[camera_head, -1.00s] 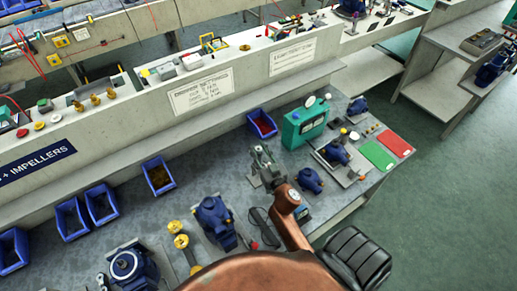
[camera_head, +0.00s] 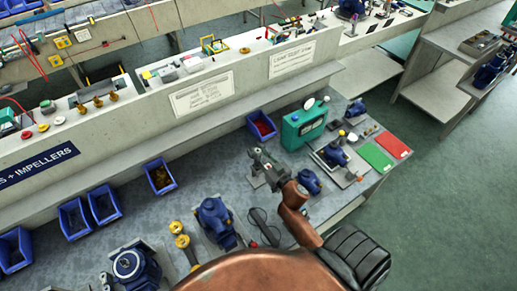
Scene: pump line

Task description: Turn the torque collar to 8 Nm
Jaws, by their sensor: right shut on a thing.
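My right gripper (camera_head: 261,161) reaches in from the bottom over the bench, on a copper-coloured arm. Its grey jaws are shut at a small grey fixture (camera_head: 257,181) on the bench top. I take the part between the jaws to be the torque collar; it is mostly hidden by the gripper, and no scale or number can be read. My left gripper is not in view.
A green box with a dial (camera_head: 303,124) and a blue bin (camera_head: 262,125) stand behind the gripper. Blue pumps (camera_head: 308,182) (camera_head: 215,221) stand close on both sides. Green (camera_head: 376,156) and red (camera_head: 393,144) mats lie at right.

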